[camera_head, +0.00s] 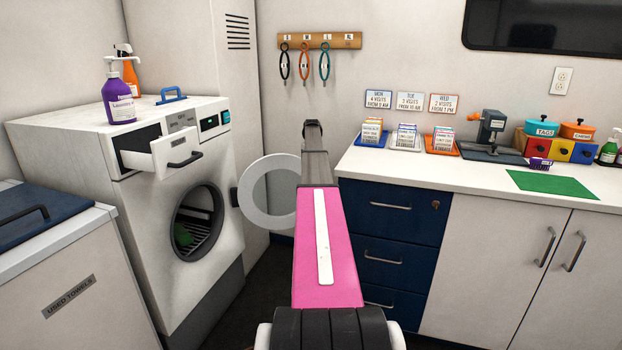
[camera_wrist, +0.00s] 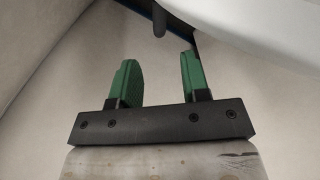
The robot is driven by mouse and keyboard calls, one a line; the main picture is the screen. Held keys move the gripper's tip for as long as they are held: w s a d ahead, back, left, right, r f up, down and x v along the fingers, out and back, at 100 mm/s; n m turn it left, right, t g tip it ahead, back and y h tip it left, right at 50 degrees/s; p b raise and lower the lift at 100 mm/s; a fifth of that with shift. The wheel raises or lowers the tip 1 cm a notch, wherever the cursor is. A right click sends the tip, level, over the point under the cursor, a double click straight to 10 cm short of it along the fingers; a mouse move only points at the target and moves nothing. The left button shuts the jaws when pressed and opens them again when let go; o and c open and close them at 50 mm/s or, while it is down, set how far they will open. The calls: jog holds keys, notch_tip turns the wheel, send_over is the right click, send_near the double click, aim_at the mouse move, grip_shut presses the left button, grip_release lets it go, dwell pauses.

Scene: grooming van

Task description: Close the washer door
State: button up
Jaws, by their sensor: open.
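The washer (camera_head: 150,215) stands at the left with its round opening uncovered. Its round door (camera_head: 246,190), a pale ring, is swung wide open to the right of the opening. A green item (camera_head: 183,235) lies inside the drum. My pink arm reaches forward just right of the door and overlaps its right edge in the head view; the gripper's fingers are not clear there. In the wrist view my gripper (camera_wrist: 158,67) has two green fingers apart with nothing between them. A white curved surface (camera_wrist: 255,25) and a dark peg (camera_wrist: 158,22) lie beyond the fingers; I cannot tell whether they belong to the door.
The washer's detergent drawer (camera_head: 165,152) is pulled out above the opening. A purple bottle (camera_head: 118,95) stands on top. A blue drawer unit (camera_head: 390,225) and white counter stand close on the right. A used towels bin (camera_head: 75,285) is at front left.

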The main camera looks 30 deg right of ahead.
notch_tip(320, 180, down, 9)
jog(key=shift+r, duration=0.1)
dwell(0.3)
grip_shut()
